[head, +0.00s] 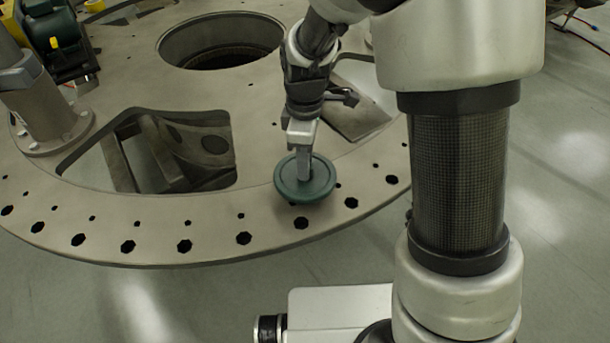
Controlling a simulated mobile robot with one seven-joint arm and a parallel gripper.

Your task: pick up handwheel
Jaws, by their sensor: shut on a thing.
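The handwheel (320,184) is a dark green round disc with a raised rim. It is at the right front part of the turret plate's flat ring, near the outer row of holes. My gripper (304,172) points down onto it from above, with its fingertips at the middle of the wheel. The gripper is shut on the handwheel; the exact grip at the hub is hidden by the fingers. I cannot tell whether the wheel touches the plate or hangs just above it.
The grey turret plate (215,215) has a large round opening (222,40) at the back and a cut-out (165,155) left of the wheel. A post (47,108) and a green-black motor (55,35) stand at the left. Open floor (555,200) lies at the right.

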